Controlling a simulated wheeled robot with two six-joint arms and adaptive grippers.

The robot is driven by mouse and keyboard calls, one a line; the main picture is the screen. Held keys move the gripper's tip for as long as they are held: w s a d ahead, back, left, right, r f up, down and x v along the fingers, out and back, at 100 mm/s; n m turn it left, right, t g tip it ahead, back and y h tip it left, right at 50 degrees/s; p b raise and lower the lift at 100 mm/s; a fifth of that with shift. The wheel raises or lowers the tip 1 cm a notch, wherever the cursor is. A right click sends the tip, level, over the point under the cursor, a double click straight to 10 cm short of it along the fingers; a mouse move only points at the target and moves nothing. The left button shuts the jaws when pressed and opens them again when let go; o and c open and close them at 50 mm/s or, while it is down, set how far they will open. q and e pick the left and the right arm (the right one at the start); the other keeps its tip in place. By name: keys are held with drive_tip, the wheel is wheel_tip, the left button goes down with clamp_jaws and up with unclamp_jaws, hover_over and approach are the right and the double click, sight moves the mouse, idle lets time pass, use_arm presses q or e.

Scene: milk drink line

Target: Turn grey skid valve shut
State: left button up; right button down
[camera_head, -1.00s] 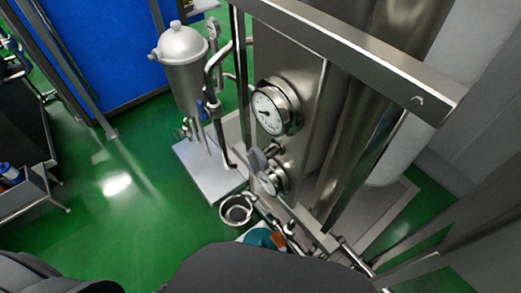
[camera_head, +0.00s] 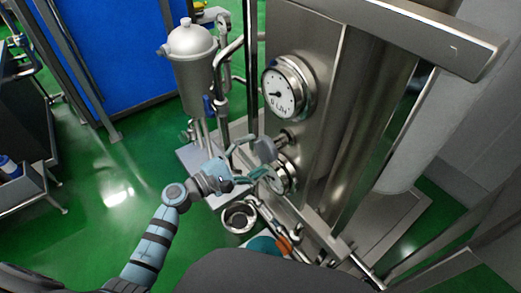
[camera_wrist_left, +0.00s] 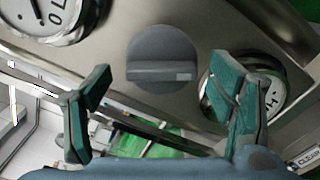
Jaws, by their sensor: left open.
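The grey valve knob (camera_head: 265,150) sits on the steel skid panel, between an upper dial gauge (camera_head: 284,90) and a lower gauge (camera_head: 281,178). In the left wrist view the round grey knob (camera_wrist_left: 162,60) faces me, its raised grip bar lying roughly level with a pale mark at its right end. My left gripper (camera_head: 252,160) is open at the knob; in the wrist view its two teal fingers (camera_wrist_left: 160,105) stand apart, left and right of the knob and below it. I cannot see contact. My right gripper is not in view.
A steel canister (camera_head: 189,65) with pipes and a blue-handled valve stands left of the panel. A steel top bar (camera_head: 420,30) juts out above. Green floor (camera_head: 110,175) is open at left.

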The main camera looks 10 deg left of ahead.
sight(264, 151)
use_arm(q)
drive_tip(key=x, duration=0.2)
drive_tip(key=shift+w+d+f, duration=0.1)
drive_tip(key=shift+w+f, duration=0.05)
drive_tip(key=shift+w, duration=0.2)
drive_tip(key=shift+s, duration=0.1)
drive_tip(key=c, duration=1)
